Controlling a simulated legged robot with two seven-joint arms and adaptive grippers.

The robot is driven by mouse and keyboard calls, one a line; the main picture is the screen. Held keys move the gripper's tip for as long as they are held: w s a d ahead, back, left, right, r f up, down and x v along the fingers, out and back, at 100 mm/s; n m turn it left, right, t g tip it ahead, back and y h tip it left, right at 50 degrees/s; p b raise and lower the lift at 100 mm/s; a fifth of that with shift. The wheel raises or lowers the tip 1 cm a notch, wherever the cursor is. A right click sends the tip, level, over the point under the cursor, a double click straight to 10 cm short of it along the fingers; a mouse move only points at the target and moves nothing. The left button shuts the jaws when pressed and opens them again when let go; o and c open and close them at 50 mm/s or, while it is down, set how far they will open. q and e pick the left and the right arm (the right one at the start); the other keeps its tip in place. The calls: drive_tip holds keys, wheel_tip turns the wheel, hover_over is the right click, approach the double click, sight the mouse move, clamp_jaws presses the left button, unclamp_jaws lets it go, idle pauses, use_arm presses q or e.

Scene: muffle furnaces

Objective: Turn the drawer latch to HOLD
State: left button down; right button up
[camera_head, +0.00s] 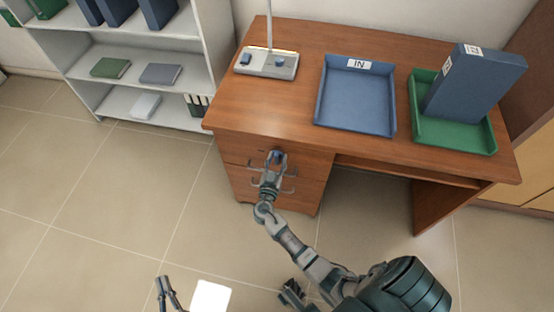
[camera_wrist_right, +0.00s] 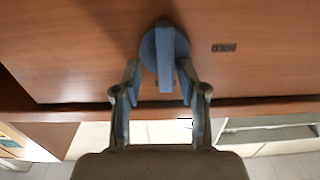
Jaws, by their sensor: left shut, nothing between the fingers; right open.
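The drawer latch is a blue round knob with a raised bar (camera_wrist_right: 164,60) on the wooden drawer front. In the right wrist view its bar stands upright, and a small dark label (camera_wrist_right: 223,48), upside down and seeming to read HOLD, lies to its right. My right gripper (camera_wrist_right: 158,92) is open, with one finger on each side of the bar; I cannot tell whether they touch it. In the head view my right gripper (camera_head: 276,160) is at the drawer front and largely hides the latch. My left gripper (camera_head: 163,279) is shut and empty, low over the floor.
The desk (camera_head: 300,105) carries a blue tray (camera_head: 355,118) marked IN, a green tray (camera_head: 455,142) holding a blue binder (camera_head: 475,85), and a lamp base (camera_head: 267,64). A white shelf (camera_head: 130,45) stands left. Drawer handles (camera_head: 290,190) lie near my right gripper. The floor at left is clear.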

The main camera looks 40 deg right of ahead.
drive_tip(key=shift+a+r, duration=0.2)
drive_tip(key=shift+a, duration=0.45)
drive_tip(key=shift+c, duration=1.4)
drive_tip(key=shift+a+r, duration=0.15)
clamp_jaws()
drive_tip(key=shift+d, duration=0.45)
use_arm(q)
drive_tip(key=shift+a, duration=0.6)
